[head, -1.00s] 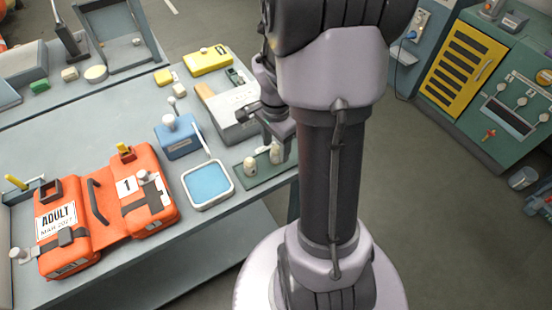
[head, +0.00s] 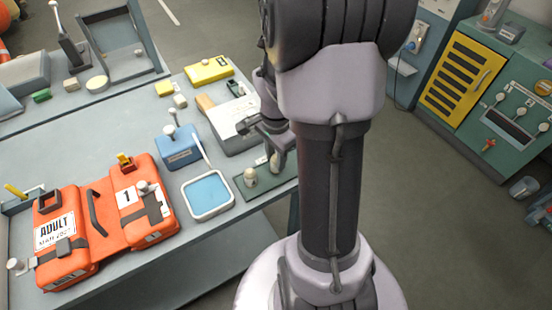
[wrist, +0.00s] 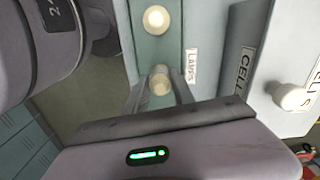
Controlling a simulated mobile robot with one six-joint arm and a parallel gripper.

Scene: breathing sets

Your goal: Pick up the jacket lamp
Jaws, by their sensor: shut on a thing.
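Two small pale lamps are at the green plate marked LAMPS in the wrist view (wrist: 143,50); the plate also shows in the head view (head: 262,187). My gripper (wrist: 160,90) is shut on one lamp (wrist: 160,79), with a finger on each side of it. In the head view my gripper (head: 277,150) is over the right end of the plate, partly hiding this lamp (head: 274,165). I cannot tell whether the held lamp is clear of the plate. The other lamp (head: 250,177) stands free to the left and also shows in the wrist view (wrist: 155,18).
A blue-lined tray (head: 208,195), a blue box (head: 178,148) and a grey box marked CELLS (wrist: 240,65) stand close by. An orange ADULT jacket pack (head: 105,222) lies at the left. The bench edge is just in front of the plate.

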